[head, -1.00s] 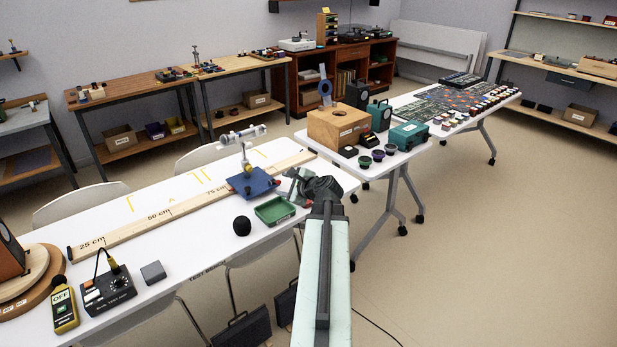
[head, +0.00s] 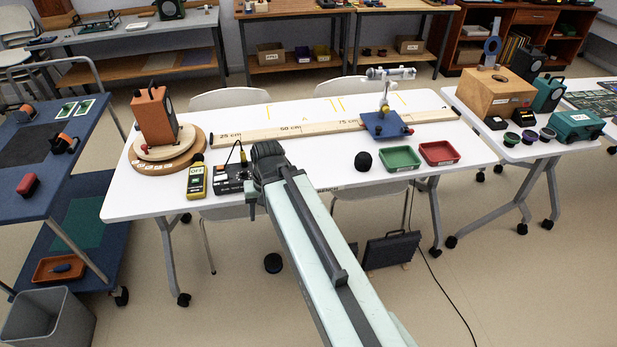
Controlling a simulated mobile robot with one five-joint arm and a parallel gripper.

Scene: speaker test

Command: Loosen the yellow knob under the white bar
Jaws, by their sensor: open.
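The white bar (head: 390,73) lies level on top of a short post on a blue base (head: 384,125), toward the right of the white table. A small yellow knob (head: 385,108) shows on the post below the bar; its details are too small to tell. My gripper (head: 266,153) is open, over the front edge of the table at the left-middle, beside the black control box (head: 231,178). It is well to the left of the post and apart from the knob. My arm hides part of the table front.
A wooden rule (head: 290,131) runs along the table to the blue base. A black ball (head: 363,161), a green tray (head: 400,158) and a red tray (head: 439,152) lie in front of the base. A yellow meter (head: 196,180) and an orange speaker (head: 155,115) stand at left.

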